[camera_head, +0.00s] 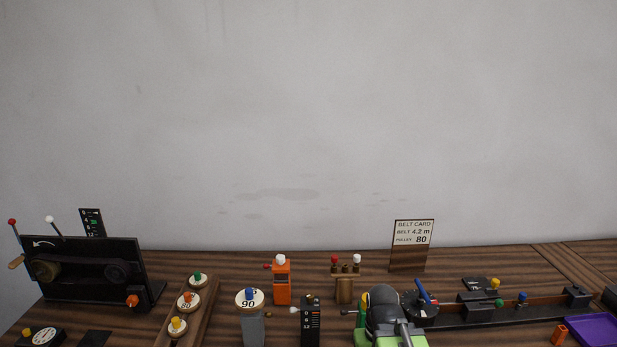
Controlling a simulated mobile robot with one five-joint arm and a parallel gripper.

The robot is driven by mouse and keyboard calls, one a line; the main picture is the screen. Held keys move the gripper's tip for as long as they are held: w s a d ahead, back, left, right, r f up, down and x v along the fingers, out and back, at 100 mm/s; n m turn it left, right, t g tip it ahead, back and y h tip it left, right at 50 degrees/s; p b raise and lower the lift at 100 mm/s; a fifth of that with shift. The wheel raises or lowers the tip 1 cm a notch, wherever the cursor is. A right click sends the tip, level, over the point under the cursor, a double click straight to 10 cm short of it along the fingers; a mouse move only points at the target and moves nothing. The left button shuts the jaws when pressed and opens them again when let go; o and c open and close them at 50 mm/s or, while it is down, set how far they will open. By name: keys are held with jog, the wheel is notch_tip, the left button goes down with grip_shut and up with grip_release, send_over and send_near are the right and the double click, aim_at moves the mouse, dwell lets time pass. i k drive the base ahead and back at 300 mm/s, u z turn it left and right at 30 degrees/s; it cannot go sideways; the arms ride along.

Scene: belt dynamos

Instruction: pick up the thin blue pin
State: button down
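A thin blue pin (424,291) stands tilted at the right of centre, its top leaning left. Its lower end meets or passes behind a dark round part (421,308), and I cannot tell whether it sits in it. Just left of it is a rounded dark grey body with green parts (383,312), cut off by the bottom edge. I cannot make out my gripper in this view.
A black belt panel (85,272) stands at left. A wooden rack (196,312) holds knobbed discs. An orange block (282,284), a black scale block (311,320) and a belt card (412,235) stand nearby. A black rail (465,315) and purple tray (596,331) are right.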

aim_at(523, 296)
jog(key=z, duration=1.2)
